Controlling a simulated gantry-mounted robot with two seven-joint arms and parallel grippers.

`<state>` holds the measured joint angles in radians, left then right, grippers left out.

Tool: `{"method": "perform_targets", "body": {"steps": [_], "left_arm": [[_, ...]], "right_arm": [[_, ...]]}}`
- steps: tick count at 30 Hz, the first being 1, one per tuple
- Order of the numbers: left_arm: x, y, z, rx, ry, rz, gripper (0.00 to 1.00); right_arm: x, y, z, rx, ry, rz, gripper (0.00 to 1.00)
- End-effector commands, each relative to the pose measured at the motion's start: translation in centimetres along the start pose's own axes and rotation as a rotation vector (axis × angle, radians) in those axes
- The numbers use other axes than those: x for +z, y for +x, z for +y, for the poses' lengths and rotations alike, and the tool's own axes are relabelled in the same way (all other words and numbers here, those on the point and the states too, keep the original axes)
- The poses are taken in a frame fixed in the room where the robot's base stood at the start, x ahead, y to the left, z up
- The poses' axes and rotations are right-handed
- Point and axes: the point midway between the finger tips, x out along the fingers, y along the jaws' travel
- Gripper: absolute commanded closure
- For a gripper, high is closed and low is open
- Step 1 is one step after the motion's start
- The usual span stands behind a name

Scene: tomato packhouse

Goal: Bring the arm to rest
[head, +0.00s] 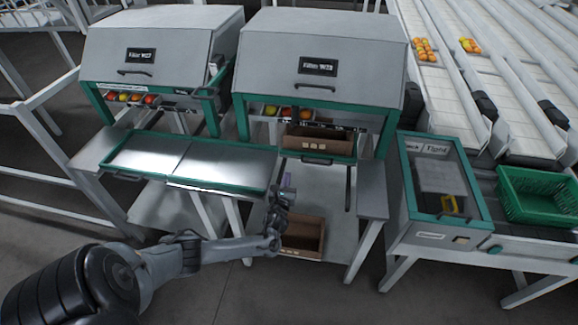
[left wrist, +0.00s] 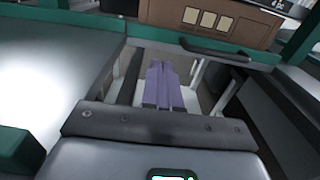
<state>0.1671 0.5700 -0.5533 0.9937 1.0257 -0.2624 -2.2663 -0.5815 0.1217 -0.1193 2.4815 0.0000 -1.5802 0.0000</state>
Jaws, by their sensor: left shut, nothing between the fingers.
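My left arm comes in from the lower left in the head view. Its left gripper (head: 288,181) is at the right end of the steel tray table, in front of the right-hand machine. In the left wrist view the purple fingers of the left gripper (left wrist: 163,75) lie side by side, shut, with nothing between them. They point down into the gap beside the table, below a dark handle (left wrist: 215,50). My right gripper is in neither view.
The steel tray table (head: 185,188) has a green rim and is empty. A brown box (head: 320,144) stands in the right machine, another brown box (head: 303,236) low beneath. A glass-topped cabinet (head: 437,180) and green crate (head: 535,195) stand right. The floor in front is clear.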

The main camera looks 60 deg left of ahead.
Motion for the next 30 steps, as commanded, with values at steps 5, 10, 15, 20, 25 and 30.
{"method": "perform_targets", "body": {"steps": [5,10,15,20,25,30], "left_arm": [[0.1,-2.4,-0.1,-0.002,-0.002,0.003,1.0],[-0.1,-3.4,-0.1,0.0,-0.007,0.005,1.0],[-1.9,-5.3,-1.5,-0.002,-0.137,0.094,1.0],[-5.8,-10.7,-5.1,0.035,-0.49,0.34,1.0],[-8.4,-20.8,-10.2,0.216,-0.999,0.714,1.0],[-5.8,-30.9,-13.1,0.545,-1.416,1.004,1.0]], "right_arm": [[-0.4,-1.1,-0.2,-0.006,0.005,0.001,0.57],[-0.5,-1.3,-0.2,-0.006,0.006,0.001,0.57],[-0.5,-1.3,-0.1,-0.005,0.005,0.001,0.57],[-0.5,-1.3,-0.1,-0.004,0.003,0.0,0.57],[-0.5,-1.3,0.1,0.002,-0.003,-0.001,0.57],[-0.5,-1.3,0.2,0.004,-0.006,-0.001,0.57]]}}
